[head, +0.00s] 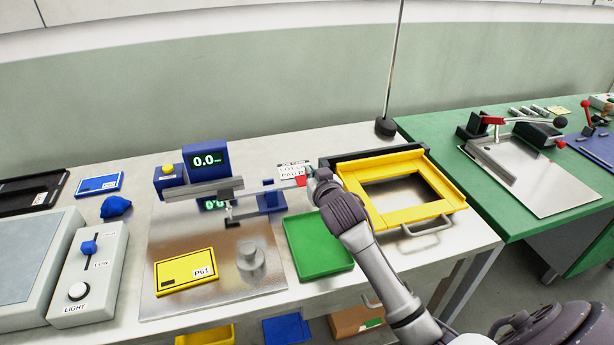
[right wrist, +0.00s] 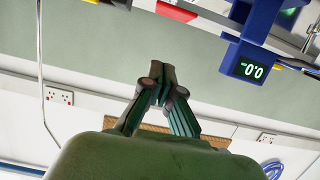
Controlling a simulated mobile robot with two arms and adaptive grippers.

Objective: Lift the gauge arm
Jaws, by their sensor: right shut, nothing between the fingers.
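The gauge stands on the bench left of centre, with a blue display housing (head: 206,160) reading 0.0. Its grey gauge arm (head: 205,188) runs roughly level to the right and ends near a red tip (head: 300,181). My right gripper (head: 311,184) is shut and empty right beside this red tip. In the right wrist view, the shut fingers (right wrist: 160,78) show below the red piece (right wrist: 177,12), with a visible gap in the picture. A blue gauge part with a lit display (right wrist: 250,69) is to the right there. Whether the gripper touches the arm is unclear. My left gripper is not in view.
A metal plate with a yellow PG1 block (head: 187,272) lies before the gauge. A green tray (head: 318,246) lies below my right gripper, and a yellow frame (head: 431,211) stands to its right. A white label (head: 291,171) is behind the red tip.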

